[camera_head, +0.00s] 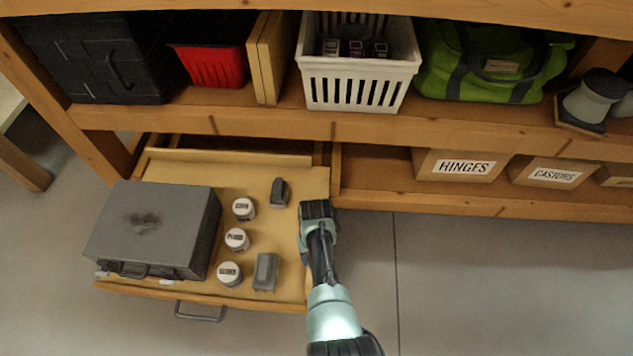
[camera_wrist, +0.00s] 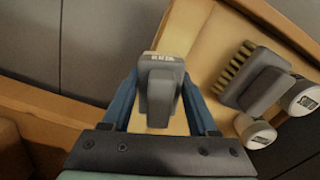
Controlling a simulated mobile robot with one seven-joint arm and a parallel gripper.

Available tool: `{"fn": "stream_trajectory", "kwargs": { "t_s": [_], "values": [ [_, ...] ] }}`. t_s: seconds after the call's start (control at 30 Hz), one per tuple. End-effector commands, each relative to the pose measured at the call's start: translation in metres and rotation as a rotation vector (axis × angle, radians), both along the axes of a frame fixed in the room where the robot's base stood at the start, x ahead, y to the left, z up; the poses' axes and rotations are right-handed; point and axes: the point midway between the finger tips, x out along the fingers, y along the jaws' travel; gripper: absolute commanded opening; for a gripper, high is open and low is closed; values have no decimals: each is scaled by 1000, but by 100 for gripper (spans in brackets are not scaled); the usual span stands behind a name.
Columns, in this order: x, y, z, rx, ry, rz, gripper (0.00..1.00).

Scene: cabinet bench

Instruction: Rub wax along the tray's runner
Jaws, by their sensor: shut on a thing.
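The tray (camera_head: 190,170) is a shallow wooden drawer pulled out from under the bench. My gripper (camera_head: 318,212) is at its right side edge, over or beside the wall. In the wrist view, my gripper (camera_wrist: 160,110) is shut on a grey block (camera_wrist: 158,95) with a small white label at its top, which I take for the wax. The block lies over the pale wood of the tray's side (camera_wrist: 185,28). I cannot tell whether it touches the wood. The runner itself is not clearly seen, and my gripper hides the block in the head view.
The tray holds a grey metal case (camera_head: 150,230), three labelled tins (camera_head: 236,239), a grey block (camera_head: 279,192) and a brush (camera_head: 265,272). The brush also shows in the wrist view (camera_wrist: 262,88). A wooden shelf (camera_head: 440,131) spans above. Floor right of the tray is clear.

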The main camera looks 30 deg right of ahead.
Motion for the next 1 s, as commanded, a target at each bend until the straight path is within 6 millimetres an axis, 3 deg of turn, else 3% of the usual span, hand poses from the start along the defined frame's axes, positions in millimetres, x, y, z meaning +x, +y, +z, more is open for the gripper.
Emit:
{"fn": "stream_trajectory", "kwargs": {
  "t_s": [1.0],
  "values": [
    [-54, 37, 2, 1, 2, 1, 15]
  ]
}}
